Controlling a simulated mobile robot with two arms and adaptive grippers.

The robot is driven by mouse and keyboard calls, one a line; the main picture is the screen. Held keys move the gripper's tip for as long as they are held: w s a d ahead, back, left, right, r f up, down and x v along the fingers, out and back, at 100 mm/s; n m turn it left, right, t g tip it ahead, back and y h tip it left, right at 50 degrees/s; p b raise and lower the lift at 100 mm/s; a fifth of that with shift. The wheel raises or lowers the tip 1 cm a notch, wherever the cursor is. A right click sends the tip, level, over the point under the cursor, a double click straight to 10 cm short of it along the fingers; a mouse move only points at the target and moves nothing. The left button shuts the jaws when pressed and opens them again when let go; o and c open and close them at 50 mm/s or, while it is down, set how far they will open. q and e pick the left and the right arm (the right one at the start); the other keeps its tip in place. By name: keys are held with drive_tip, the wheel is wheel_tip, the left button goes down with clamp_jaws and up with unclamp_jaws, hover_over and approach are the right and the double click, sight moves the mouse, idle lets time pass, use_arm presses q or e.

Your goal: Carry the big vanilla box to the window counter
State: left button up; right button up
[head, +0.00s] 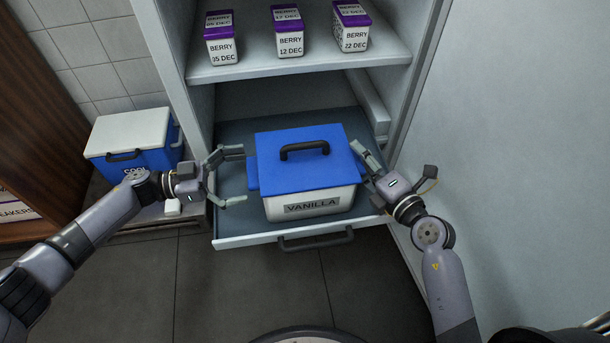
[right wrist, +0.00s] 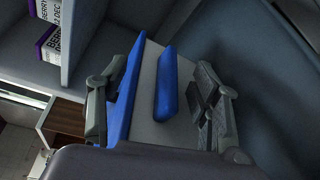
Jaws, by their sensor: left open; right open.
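The big vanilla box (head: 310,205) is white with a blue lid, a black top handle and a VANILLA label. It sits upright in the pulled-out drawer (head: 232,242). My left gripper (head: 238,176) is open and empty, just left of the box, its fingers pointing at the blue side grip. My right gripper (head: 368,178) is open at the box's right side. In the right wrist view, its fingers stand on either side of the blue side grip (right wrist: 166,85) without closing on it; contact is unclear. The window counter is not recognisable in these views.
Several white tubs with purple lids (head: 290,40), labelled BERRY, stand on the shelf (head: 300,65) above. A blue and white cooler (head: 130,150) stands left of the cabinet. The cabinet's side wall (head: 410,90) rises close to my right arm. Dark floor (head: 240,285) lies clear in front.

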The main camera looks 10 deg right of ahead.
use_arm(q)
drive_tip(key=shift+d, duration=0.5)
use_arm(e)
drive_tip(key=shift+w+a, duration=0.2)
drive_tip(key=shift+w, duration=0.25)
use_arm(q)
drive_tip(key=shift+c, duration=0.5)
use_arm(e)
drive_tip(key=shift+c, duration=0.5)
use_arm(q)
drive_tip(key=c, duration=1.3)
use_arm(e)
drive_tip(key=shift+s+f, duration=0.1)
drive_tip(key=shift+f, duration=0.15)
clamp_jaws()
use_arm(q)
drive_tip(key=shift+s, duration=0.1)
drive_tip(key=c, duration=0.6)
drive_tip(key=shift+r, duration=0.35)
use_arm(e)
drive_tip(key=shift+r, duration=0.2)
